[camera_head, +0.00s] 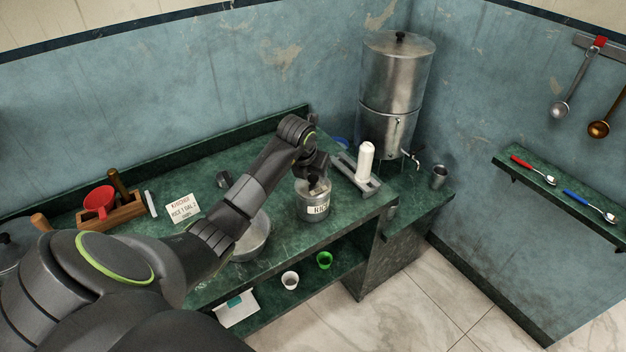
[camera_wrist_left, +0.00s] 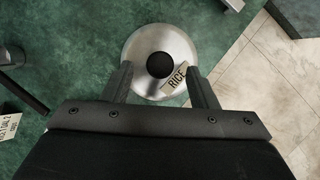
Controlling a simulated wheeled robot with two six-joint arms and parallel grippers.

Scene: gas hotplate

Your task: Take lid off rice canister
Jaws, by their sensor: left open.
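The rice canister (camera_head: 313,207) is a metal can with a "RICE" label, standing on the green counter near its right front edge. Its metal lid (camera_wrist_left: 145,48) with a round black knob (camera_wrist_left: 160,65) is on it, seen from above in the left wrist view. My left gripper (camera_head: 318,181) is over the canister, its fingers open. In the left wrist view the fingers (camera_wrist_left: 162,84) stand apart on either side of the knob's near side. I cannot tell the height gap between fingertips and knob. My right gripper is not in view.
A white cylinder in a grey holder (camera_head: 371,186) stands just right of the canister. A metal bowl (camera_head: 254,238) is to its left, partly behind my arm. A tall metal water dispenser (camera_head: 392,95) stands at the back. The counter's front edge is close to the canister.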

